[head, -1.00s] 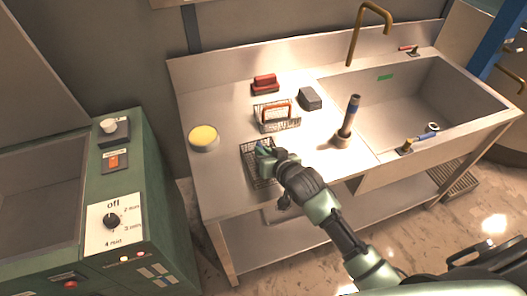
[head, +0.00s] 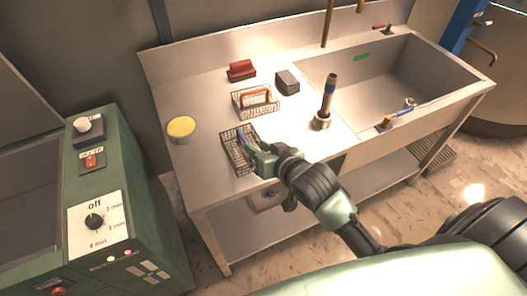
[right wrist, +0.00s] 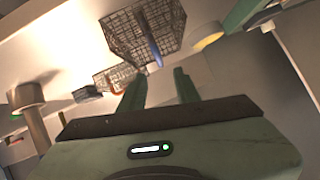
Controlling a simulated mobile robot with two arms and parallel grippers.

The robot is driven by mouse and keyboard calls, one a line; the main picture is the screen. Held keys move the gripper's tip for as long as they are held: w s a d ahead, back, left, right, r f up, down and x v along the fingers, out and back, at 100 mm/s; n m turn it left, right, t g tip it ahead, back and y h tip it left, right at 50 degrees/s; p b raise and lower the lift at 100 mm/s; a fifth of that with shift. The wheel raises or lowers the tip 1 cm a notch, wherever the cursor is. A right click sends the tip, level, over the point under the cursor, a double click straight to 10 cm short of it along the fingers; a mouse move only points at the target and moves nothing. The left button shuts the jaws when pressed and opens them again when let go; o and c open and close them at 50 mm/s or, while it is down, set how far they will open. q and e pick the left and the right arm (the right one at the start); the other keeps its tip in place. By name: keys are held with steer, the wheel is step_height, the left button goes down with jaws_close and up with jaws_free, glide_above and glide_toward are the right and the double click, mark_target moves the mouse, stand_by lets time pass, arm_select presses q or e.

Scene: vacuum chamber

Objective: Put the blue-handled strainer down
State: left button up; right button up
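The blue-handled strainer is a dark wire basket (head: 229,154) with a blue handle (head: 241,137). It appears to rest on the steel counter near its front left edge. My right gripper (head: 252,151) is just to the right of it, partly covering its right side. In the right wrist view, the basket (right wrist: 125,37) and its blue handle (right wrist: 154,50) lie beyond my fingertips (right wrist: 159,74). The two fingers are apart with nothing seen between them, and the handle appears clear of them. My left gripper is not in view.
Behind the strainer stands a wire basket with an orange-red handle (head: 240,106). A yellow-topped round tub (head: 181,128), a red brush-like item (head: 241,70), a grey block (head: 287,82) and an upright post (head: 328,100) are on the counter (head: 205,100). The sink (head: 375,85) is right; a green machine (head: 130,215) is left.

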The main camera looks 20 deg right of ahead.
steer(key=shift+v, duration=1.3)
steer(key=s+d+f+n+g+h, duration=0.15)
steer(key=s+f+g, duration=0.4)
steer(key=s, duration=0.55)
steer(key=s+f+n+g, duration=0.2)
steer(key=s+f+g, duration=0.3)
steer(key=s, duration=0.6)
step_height(320, 180, down, 27)
steer(key=b, duration=0.2)
steer(key=s+d+f, duration=0.3)
steer(key=s+f, duration=1.4)
steer(key=f, duration=0.1)
steer(key=shift+s+g+b, duration=0.3)
steer(key=shift+s+g, duration=0.05)
steer(key=shift+g, duration=0.1)
